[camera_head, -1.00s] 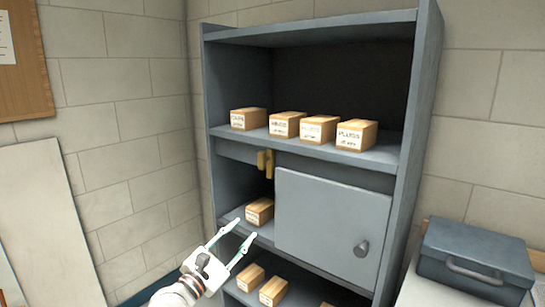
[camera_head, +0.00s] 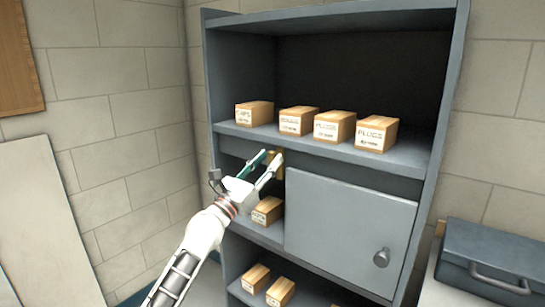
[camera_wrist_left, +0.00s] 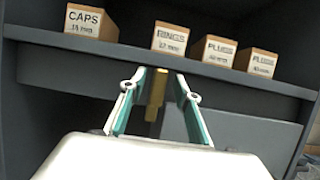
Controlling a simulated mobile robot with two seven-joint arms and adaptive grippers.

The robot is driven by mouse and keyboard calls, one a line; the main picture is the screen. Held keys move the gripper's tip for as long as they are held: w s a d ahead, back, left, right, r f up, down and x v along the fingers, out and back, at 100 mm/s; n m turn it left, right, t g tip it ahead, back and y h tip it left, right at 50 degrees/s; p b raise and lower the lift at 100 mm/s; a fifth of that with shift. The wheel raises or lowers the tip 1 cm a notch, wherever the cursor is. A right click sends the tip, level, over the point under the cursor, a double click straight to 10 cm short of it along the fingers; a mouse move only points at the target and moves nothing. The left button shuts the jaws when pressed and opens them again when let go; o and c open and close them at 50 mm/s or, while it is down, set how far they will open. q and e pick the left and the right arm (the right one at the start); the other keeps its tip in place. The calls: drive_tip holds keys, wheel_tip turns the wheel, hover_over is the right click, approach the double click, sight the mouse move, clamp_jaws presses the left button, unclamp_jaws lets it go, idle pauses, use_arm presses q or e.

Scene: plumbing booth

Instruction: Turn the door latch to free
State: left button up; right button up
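The brass door latch (camera_head: 277,156) is on the grey rail under the upper shelf, by the upper left corner of the grey door (camera_head: 345,225). In the left wrist view the latch (camera_wrist_left: 157,88) hangs roughly upright between my fingertips. My left gripper (camera_head: 268,160) is raised to the latch. In the left wrist view its two fingers (camera_wrist_left: 159,78) stand either side of the latch, apart, with a small gap showing on each side. In the head view the fingers partly hide the latch. My right gripper is not in view.
Several wooden boxes (camera_head: 333,126) stand on the upper shelf just above the latch. One box (camera_head: 267,211) sits in the open bay below my gripper. The door has a round knob (camera_head: 382,257). A blue-grey case (camera_head: 487,262) is at the right.

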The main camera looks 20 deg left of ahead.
use_arm(q)
drive_tip(key=shift+x, duration=0.9)
drive_tip(key=shift+w+r, duration=0.1)
drive_tip(key=shift+w, duration=0.2)
clamp_jaws()
